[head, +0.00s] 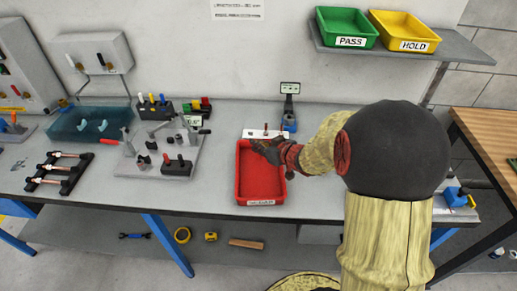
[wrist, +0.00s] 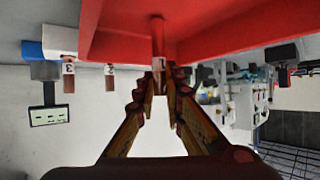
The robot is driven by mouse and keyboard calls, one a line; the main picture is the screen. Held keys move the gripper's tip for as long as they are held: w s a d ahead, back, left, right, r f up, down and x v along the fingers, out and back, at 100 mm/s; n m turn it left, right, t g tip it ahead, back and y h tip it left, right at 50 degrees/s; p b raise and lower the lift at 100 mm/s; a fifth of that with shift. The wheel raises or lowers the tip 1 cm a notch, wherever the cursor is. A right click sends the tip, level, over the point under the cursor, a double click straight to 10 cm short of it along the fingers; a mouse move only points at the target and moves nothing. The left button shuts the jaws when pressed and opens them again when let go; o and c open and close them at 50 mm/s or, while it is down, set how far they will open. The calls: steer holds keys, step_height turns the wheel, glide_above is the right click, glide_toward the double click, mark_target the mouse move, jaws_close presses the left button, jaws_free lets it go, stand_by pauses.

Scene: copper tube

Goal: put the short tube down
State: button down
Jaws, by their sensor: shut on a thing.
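The short copper tube (wrist: 158,38) is held at the tips of my gripper (wrist: 160,88) in the wrist view, which looks upside down. My gripper's fingers are shut on one end of it, and the other end points toward the red tray (wrist: 225,25). I cannot tell whether the tube touches the tray. In the head view my gripper (head: 266,150) is over the back end of the red tray (head: 262,182). The held tube is not clear there. The visible tray floor looks empty.
A white rack (head: 252,134) stands just behind the tray; two copper tubes (wrist: 68,82) show there in the wrist view. A small display (head: 290,88) is behind it. A clamp fixture (head: 160,160) is left of the tray. Green (head: 341,22) and yellow (head: 405,30) bins sit on the shelf.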

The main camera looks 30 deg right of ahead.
steer(key=shift+f, duration=0.15)
steer(key=c, duration=2)
jaws_free()
steer(key=shift+f, duration=0.1)
steer(key=shift+o, duration=0.6)
